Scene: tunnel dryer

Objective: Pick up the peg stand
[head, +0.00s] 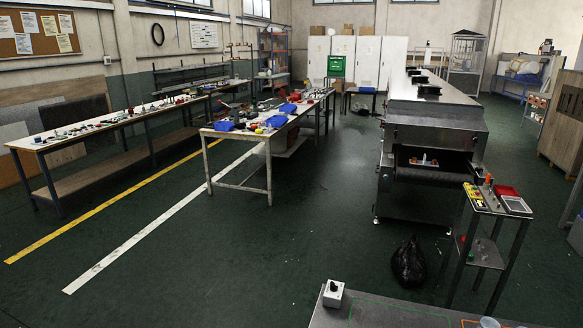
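I cannot clearly make out a peg stand in the head view. Small upright items stand on several surfaces, too small to identify at this distance. Neither of my grippers is in view.
The tunnel dryer (434,133) stands right of centre, with a small side table (487,208) in front. A black bag (408,263) lies on the floor. Workbenches (240,135) stand left; the floor between is clear.

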